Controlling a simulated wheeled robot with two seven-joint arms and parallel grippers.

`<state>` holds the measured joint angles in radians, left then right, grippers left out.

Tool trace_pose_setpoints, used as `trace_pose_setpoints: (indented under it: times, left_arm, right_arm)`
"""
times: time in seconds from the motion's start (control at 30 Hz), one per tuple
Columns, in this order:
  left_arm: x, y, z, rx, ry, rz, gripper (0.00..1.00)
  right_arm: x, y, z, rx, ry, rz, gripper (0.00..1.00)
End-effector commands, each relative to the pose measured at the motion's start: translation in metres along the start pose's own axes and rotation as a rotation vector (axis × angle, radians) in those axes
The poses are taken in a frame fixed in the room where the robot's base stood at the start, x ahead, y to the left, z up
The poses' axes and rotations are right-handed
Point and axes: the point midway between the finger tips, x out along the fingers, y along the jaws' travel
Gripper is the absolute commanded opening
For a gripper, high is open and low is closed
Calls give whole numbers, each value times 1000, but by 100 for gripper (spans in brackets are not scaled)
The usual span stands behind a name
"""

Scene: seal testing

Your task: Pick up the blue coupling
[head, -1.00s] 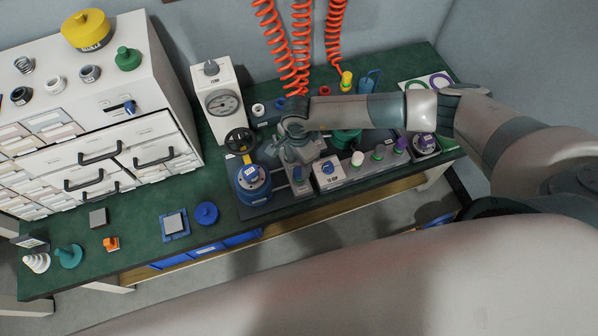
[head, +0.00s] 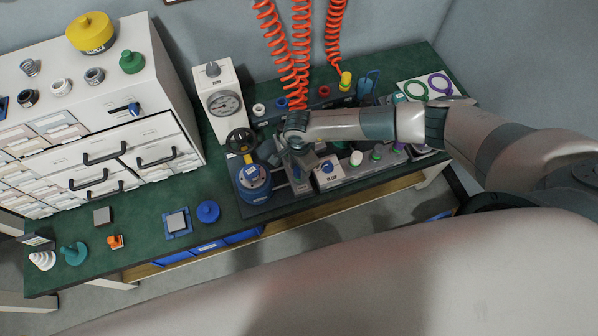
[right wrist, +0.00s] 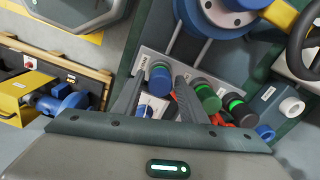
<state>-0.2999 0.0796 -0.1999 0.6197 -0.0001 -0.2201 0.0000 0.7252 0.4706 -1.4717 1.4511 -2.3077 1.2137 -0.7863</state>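My right gripper (head: 297,158) is over the middle of the green bench, pointing down. In the right wrist view its fingers (right wrist: 158,86) are apart. A blue round-topped part (right wrist: 160,78) stands on a grey block and shows between the fingertips; no contact is clear. A second blue part, a small cylinder (head: 282,103), sits at the back of the bench; it seems to show at the right in the right wrist view (right wrist: 265,131). I cannot tell for sure which of these is the blue coupling. My left gripper is not in view.
Green-ringed cylinders (right wrist: 208,98) stand close beside the right finger. A blue flanged body (head: 252,182) and black handwheel (head: 240,141) are left of the gripper. A white box with a blue knob (head: 327,168) is right. Orange coiled hoses (head: 300,55) hang behind.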

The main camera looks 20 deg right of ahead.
Motion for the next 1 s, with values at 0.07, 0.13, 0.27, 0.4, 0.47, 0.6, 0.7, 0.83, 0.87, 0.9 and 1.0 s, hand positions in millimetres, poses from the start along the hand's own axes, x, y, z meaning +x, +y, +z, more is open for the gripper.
trace_pose_setpoints:
  times: [0.07,0.13,0.27,0.4,0.47,0.6,0.7,0.83,0.87,0.9,1.0]
  left_arm:
    - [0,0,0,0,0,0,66]
    - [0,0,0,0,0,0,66]
    - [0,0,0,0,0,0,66]
    - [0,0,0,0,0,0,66]
    - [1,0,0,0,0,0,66]
    - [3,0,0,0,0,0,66]
    - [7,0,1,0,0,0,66]
    - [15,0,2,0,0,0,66]
    - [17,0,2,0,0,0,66]
    - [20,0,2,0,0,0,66]
    - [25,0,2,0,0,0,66]
  right_arm:
    - [0,0,0,0,0,0,18]
    - [0,0,0,0,0,0,3]
    - [0,0,0,0,0,0,3]
    - [-1,0,0,0,0,-1,3]
    - [-1,0,0,0,0,-1,3]
    - [-5,-1,0,0,-1,-2,3]
    - [-11,-1,0,-2,-1,-2,3]
    - [-24,-2,-1,-1,0,-4,3]
    - [-28,-2,0,-1,-1,-4,3]
    - [-34,-1,0,-3,-2,-4,3]
    - [-44,10,-4,-1,0,-1,3]
